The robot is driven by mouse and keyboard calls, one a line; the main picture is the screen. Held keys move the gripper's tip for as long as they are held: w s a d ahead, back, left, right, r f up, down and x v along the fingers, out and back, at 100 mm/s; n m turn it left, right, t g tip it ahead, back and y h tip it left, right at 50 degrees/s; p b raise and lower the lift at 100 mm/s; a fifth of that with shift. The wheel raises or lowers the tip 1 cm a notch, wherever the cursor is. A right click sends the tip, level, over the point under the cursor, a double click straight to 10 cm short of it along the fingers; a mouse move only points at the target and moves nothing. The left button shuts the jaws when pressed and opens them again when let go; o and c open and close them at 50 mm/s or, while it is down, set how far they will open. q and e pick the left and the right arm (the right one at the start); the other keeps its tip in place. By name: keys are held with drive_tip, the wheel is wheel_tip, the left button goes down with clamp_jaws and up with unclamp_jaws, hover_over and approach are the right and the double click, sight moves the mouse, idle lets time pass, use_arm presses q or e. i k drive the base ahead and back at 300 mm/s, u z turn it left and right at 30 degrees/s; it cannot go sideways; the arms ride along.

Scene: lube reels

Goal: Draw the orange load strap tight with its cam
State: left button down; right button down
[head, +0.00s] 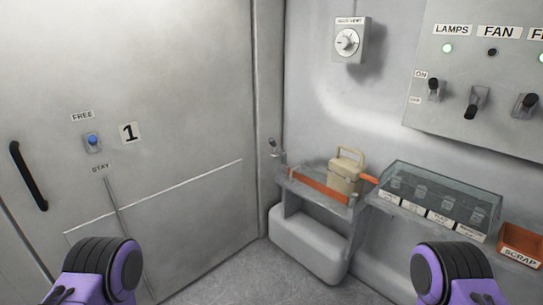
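The orange strap (318,186) runs along the front of a small grey shelf (290,186) in the corner, at the foot of a tan case (344,178) with a raised handle. A short orange piece also shows to the right of the case. A small grey fitting (352,200) sits at the strap's right front end; it may be the cam, but it is too small to tell its position. I cannot tell how taut the strap is. Only purple and black parts of my arms show at the bottom left and bottom right; neither gripper is in view.
A clear-lidded bin (440,196) with labelled compartments stands right of the shelf, beside an orange scrap tray (521,240). A switch panel (480,85) and a dial box (349,40) are on the wall. A door (190,130) with a black handle (28,176) fills the left. A rounded grey housing (308,245) sits below the shelf.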

sight(270, 141)
drive_tip(key=z, duration=0.55)
drive_tip(key=i, duration=1.25)
drive_tip(key=u, duration=0.3)
